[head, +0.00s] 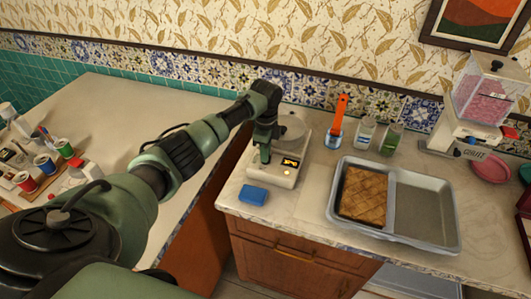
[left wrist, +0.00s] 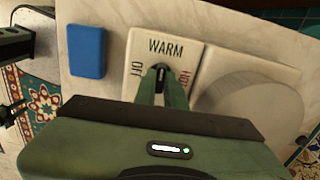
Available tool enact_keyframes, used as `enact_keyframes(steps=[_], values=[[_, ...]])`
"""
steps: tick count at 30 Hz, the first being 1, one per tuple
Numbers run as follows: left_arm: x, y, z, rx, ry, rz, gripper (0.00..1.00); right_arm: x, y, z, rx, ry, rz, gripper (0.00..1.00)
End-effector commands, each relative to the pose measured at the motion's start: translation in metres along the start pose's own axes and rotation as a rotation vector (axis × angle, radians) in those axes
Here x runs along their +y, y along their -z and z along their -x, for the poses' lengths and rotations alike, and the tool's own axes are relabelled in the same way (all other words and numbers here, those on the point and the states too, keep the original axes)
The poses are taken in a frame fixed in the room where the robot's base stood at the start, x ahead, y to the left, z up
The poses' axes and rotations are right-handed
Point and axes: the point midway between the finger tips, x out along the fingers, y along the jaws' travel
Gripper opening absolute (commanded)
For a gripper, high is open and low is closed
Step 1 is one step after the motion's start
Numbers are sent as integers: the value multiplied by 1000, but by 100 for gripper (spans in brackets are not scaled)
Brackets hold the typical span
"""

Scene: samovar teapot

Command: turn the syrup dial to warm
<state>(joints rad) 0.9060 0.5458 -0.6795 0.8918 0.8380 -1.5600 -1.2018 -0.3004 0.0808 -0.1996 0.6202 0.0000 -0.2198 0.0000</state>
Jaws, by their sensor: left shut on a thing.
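The syrup warmer (head: 286,175) is a cream box on the counter with a small lit orange display. Its dial face (left wrist: 139,48) shows in the left wrist view, marked OFF, WARM and HOT. The small black syrup dial (left wrist: 160,68) sits below the word WARM, with its pale mark roughly toward that word. My left gripper (head: 265,156) comes down on the warmer from above. In the left wrist view its green fingers (left wrist: 161,84) are shut on the dial and partly hide it. My right gripper is not in view.
A blue block (head: 253,195) lies just in front of the warmer; it also shows in the left wrist view (left wrist: 87,50). A grey two-part tray (head: 428,240) with a brown slab stands to the right. Jars (head: 364,133) and an orange-handled tool (head: 340,112) stand behind.

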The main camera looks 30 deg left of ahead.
Motion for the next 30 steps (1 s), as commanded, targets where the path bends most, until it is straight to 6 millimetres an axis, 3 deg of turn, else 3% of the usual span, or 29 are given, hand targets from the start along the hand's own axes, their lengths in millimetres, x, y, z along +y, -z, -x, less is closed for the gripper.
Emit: enact_keyframes(steps=[18, 19, 21, 30], values=[[-1, 2, 1, 4, 2, -42, 0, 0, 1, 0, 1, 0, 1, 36], [-1, 2, 1, 4, 2, -42, 16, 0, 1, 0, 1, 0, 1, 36], [-1, 1, 1, 4, 2, -42, 33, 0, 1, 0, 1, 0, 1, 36], [0, 1, 1, 2, 1, -41, 33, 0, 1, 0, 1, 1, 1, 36]])
